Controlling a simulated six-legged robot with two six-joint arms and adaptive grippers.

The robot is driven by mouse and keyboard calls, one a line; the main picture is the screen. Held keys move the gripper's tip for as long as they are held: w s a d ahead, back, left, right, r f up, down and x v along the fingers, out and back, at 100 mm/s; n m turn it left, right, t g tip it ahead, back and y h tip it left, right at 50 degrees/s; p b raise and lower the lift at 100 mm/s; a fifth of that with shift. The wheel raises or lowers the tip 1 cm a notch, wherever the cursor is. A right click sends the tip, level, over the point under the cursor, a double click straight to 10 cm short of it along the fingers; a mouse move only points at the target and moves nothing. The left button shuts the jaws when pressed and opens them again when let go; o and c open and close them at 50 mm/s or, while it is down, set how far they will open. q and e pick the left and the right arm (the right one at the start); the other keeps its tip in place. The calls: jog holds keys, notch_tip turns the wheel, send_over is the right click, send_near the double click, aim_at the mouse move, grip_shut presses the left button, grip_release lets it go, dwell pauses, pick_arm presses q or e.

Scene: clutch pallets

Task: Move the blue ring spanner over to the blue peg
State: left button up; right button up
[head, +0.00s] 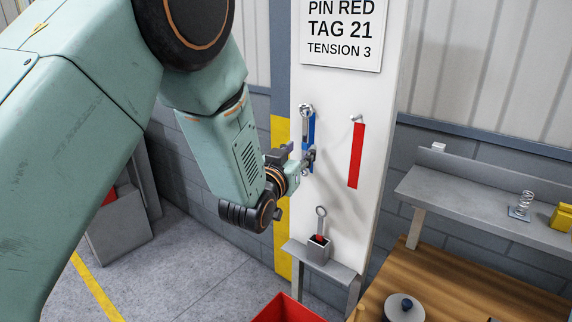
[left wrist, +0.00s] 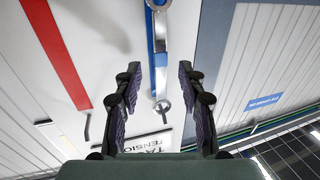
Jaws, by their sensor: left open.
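A silver ring spanner (head: 305,122) hangs upright against the blue strip (head: 311,128) on the white post, its ring at the top by a peg. My left gripper (head: 308,160) is at the lower part of this strip, below the ring. In the left wrist view the open left gripper (left wrist: 160,82) has its fingers apart, with the blue strip (left wrist: 158,72) and the silver spanner (left wrist: 161,32) showing between and beyond them. Contact is not clear. My right gripper is not in view.
A red strip (head: 356,156) with its own peg (head: 356,118) is to the right. Below, a grey box (head: 318,250) holds another ring spanner (head: 321,222). A red bin (head: 290,309), a wooden bench (head: 440,285) and a grey shelf (head: 470,196) stand nearby.

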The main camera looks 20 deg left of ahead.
pick_arm(q)
jog(key=s, duration=0.9)
jog(key=shift+a, duration=0.45)
jog(key=s+a+f+g+b, duration=0.1)
jog(key=s+f+g+b, duration=0.2)
jog(key=f, duration=0.7)
jog(key=s+a+f+g+y+b, duration=0.1)
jog(key=s+f+g, duration=0.3)
jog(key=f, duration=0.5)
jog(key=s+a+f+g+b, duration=0.1)
jog(key=s+f+g+b, duration=0.3)
jog(key=f, duration=0.6)
jog(key=s+f+n+g+b, duration=0.1)
jog(key=s+f+g+b, duration=0.6)
jog(key=s+f, duration=2)
jog(key=a+b, duration=0.1)
jog(key=b, duration=0.2)
jog(key=shift+s+y+b, duration=0.15)
jog(key=shift+y+b, duration=0.15)
jog(key=shift+b, duration=0.1)
